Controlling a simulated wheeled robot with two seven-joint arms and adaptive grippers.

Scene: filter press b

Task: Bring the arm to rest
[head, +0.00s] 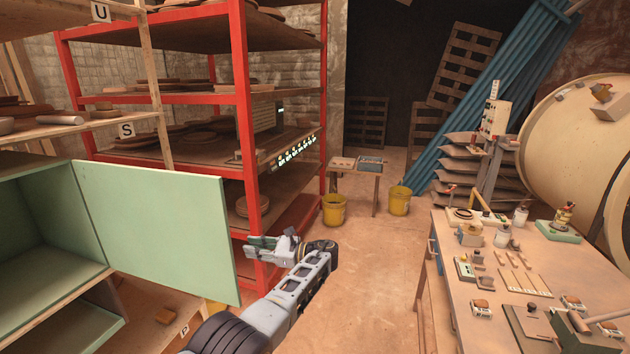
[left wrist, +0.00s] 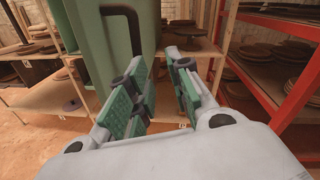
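My left arm reaches in from the bottom of the head view, and its gripper (head: 268,244) is just right of the open pale green cabinet door (head: 155,225). In the left wrist view the two green-padded fingers of my left gripper (left wrist: 160,78) stand apart with nothing between them. Behind them, the green door (left wrist: 92,30) shows with its dark bar handle (left wrist: 133,22). The handle lies beyond the fingers, and I see no contact with it. My right arm and gripper are not in view.
The green cabinet (head: 40,225) stands open at left, with wooden shelving above. A red-framed rack (head: 245,110) holds round plates behind the gripper. A crowded workbench (head: 450,290) stands at right. Two yellow buckets (head: 334,209) stand farther back. The floor (head: 375,270) between is clear.

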